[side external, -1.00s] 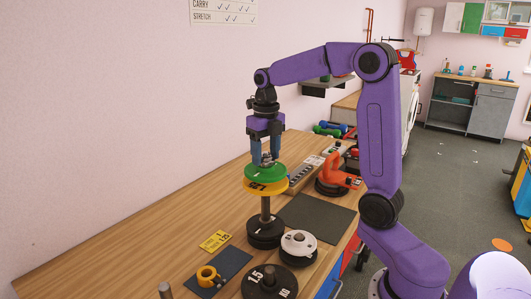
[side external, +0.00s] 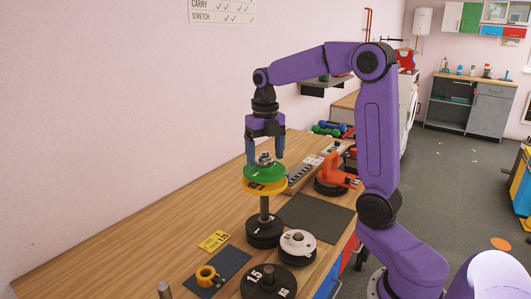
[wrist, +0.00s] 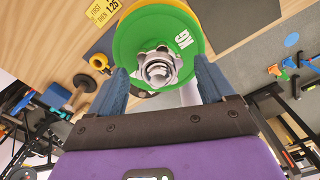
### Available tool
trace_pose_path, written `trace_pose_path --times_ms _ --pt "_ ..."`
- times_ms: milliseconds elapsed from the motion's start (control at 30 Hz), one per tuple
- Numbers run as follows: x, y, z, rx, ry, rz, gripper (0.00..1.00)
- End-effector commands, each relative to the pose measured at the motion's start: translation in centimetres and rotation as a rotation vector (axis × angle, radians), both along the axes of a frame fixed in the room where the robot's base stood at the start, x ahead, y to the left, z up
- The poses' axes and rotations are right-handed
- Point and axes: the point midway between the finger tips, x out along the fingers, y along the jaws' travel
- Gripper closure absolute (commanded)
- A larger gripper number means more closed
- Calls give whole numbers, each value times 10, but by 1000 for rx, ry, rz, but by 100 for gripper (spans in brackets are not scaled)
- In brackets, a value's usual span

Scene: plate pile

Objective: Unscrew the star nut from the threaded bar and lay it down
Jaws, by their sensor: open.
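The silver star nut (side external: 264,158) sits on top of the threaded bar (side external: 265,206), above a green plate (side external: 259,173) and a yellow plate (side external: 280,185). In the wrist view the star nut (wrist: 158,68) shows around the bar's end, in the middle of the green plate (wrist: 150,28). My gripper (side external: 266,162) is open, its blue fingers spread on either side of the nut and apart from it. The wrist view shows the fingers (wrist: 162,80) left and right of the nut.
Black plates (side external: 264,240) lie at the bar's foot. A dark mat (side external: 232,258) with a yellow ring-shaped piece (side external: 206,274) lies front left. A black plate with a white one (side external: 299,243) stands right. A bare dark mat (side external: 318,217) and an orange clamp-like object (side external: 338,172) lie behind.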

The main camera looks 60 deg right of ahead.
Motion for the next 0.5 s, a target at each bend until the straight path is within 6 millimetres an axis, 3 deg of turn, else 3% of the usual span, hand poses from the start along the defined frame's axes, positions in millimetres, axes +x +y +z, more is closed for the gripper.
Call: trace_pose_path --times_ms 500 --pt "0 0 0 -1 0 -616 18"
